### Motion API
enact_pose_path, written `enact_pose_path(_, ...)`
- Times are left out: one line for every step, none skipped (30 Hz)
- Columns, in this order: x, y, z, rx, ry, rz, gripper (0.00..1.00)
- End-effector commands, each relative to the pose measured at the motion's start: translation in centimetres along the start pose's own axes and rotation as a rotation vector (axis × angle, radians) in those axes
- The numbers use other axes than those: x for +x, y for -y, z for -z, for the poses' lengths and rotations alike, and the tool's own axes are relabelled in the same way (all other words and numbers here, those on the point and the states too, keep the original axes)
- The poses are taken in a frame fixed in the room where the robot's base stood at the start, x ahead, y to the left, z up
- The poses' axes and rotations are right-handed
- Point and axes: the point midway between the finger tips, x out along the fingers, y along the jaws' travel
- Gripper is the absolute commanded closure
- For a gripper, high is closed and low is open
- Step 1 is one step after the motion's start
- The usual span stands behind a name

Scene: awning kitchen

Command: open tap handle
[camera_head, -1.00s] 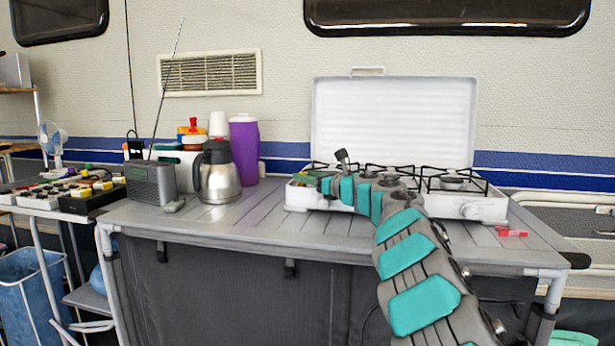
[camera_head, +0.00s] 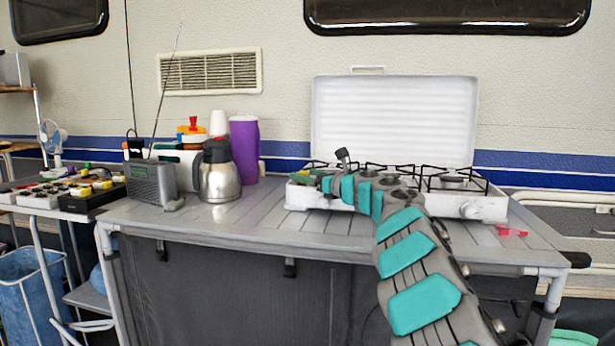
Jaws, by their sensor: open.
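No water tap shows. A white camping stove (camera_head: 490,208) with its lid raised stands on the slatted table, and a pale round knob (camera_head: 470,210) is on the right of its front face. I cannot tell whether this knob is the tap handle. My teal and grey arm reaches over the table to the stove and bends left. My gripper (camera_head: 310,180) is small in view at the stove's left front corner, open, with no object seen between its fingers. My arm hides the middle of the stove's front, and any knobs there.
A steel jug (camera_head: 218,180), a grey radio (camera_head: 152,182) with an antenna and a purple tumbler (camera_head: 244,150) stand on the left of the table. A red item (camera_head: 511,231) lies right of the stove. The table (camera_head: 255,222) is bare between jug and stove.

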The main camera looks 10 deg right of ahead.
Motion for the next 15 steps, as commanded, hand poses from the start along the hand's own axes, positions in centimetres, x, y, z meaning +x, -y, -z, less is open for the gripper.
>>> enact_pose_path(-0.2, 0.0, 0.1, -0.001, -0.001, 0.002, 0.22)
enact_pose_path(-0.4, 0.0, 0.1, -0.002, -0.001, 0.002, 0.22)
enact_pose_path(-0.7, 0.0, 0.1, -0.002, -0.001, 0.002, 0.22)
enact_pose_path(-1.0, 0.0, 0.1, -0.001, -0.001, 0.002, 0.22)
enact_pose_path(-1.3, 0.0, 0.2, -0.001, -0.002, 0.002, 0.22)
enact_pose_path(-1.7, 0.1, 0.3, 0.000, -0.003, 0.002, 0.22)
enact_pose_path(-2.1, 0.1, 0.3, 0.000, -0.002, 0.003, 0.22)
enact_pose_path(-2.4, 0.1, 0.3, 0.000, 0.000, 0.004, 0.22)
enact_pose_path(-2.9, 0.1, 0.2, -0.002, 0.000, 0.005, 0.22)
enact_pose_path(-3.3, 0.1, 0.1, -0.003, -0.001, 0.005, 0.22)
enact_pose_path(-3.7, 0.1, 0.1, -0.002, -0.001, 0.004, 0.22)
enact_pose_path(-4.3, 0.1, 0.2, 0.000, -0.001, 0.003, 0.22)
enact_pose_path(-4.6, 0.1, 0.2, 0.001, 0.000, 0.004, 0.22)
enact_pose_path(-5.0, 0.1, 0.2, 0.000, 0.001, 0.004, 0.22)
enact_pose_path(-5.4, 0.1, 0.1, -0.001, 0.001, 0.004, 0.22)
